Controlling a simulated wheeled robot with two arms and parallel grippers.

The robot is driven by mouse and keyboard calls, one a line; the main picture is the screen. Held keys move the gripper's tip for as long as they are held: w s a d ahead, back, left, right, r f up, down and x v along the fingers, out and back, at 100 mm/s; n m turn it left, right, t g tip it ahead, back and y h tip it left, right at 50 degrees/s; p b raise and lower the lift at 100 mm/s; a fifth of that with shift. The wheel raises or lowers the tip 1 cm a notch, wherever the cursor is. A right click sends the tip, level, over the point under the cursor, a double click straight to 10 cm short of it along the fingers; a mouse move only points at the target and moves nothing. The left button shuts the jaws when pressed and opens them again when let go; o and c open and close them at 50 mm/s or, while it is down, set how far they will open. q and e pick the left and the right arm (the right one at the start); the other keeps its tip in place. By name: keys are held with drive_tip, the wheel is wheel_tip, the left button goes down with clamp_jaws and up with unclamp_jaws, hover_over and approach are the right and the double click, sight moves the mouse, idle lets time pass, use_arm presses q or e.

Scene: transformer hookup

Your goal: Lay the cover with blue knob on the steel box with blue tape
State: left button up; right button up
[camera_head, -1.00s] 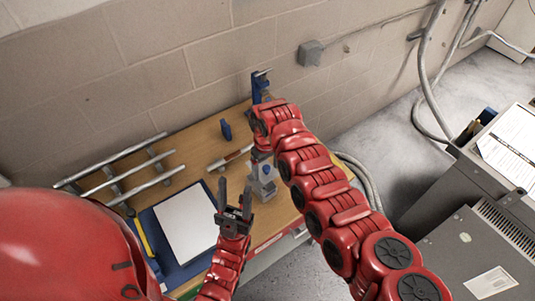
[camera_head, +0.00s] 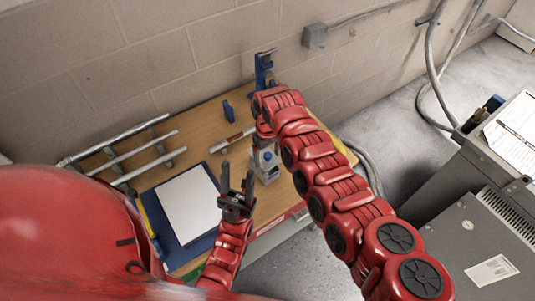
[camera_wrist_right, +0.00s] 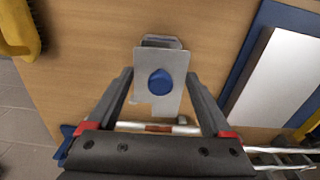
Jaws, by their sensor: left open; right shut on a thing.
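The cover, a small grey square plate (camera_wrist_right: 143,91) with a round blue knob (camera_wrist_right: 160,82), sits between the fingers of my right gripper (camera_wrist_right: 159,78) in the right wrist view. That gripper is shut on the cover. In the head view the cover (camera_head: 268,169) shows below my right wrist, above the workbench; the right fingers are mostly hidden by the arm. A grey rim (camera_wrist_right: 163,40) shows beyond the plate's edge in the wrist view; I cannot tell whether it is the steel box, and no blue tape is clear. My left gripper (camera_head: 237,184) is open and empty, left of the cover.
The wooden bench (camera_head: 208,120) holds a blue clipboard with white paper (camera_head: 188,205), metal pipes on a rack (camera_head: 140,160), a rod with a red band (camera_head: 231,140), and a blue upright tool (camera_head: 263,70) near the wall. A grey cabinet (camera_head: 475,245) stands at right.

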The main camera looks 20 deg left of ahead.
sight(268, 153)
drive_tip(key=shift+f+b, duration=1.75)
drive_tip(key=shift+f, duration=0.5)
drive_tip(key=o, duration=1.2)
drive_tip(key=r+b, duration=0.1)
drive_tip(key=r, duration=0.2)
drive_tip(key=r+b, duration=0.2)
drive_tip(key=r, duration=0.2)
drive_tip(key=shift+w+r, duration=0.2)
drive_tip(key=shift+r, duration=0.05)
drive_tip(key=shift+s+r+b, duration=0.15)
drive_tip(key=shift+r+b, duration=0.9)
drive_tip(key=shift+r, duration=3.95)
drive_tip(key=shift+f, duration=0.1)
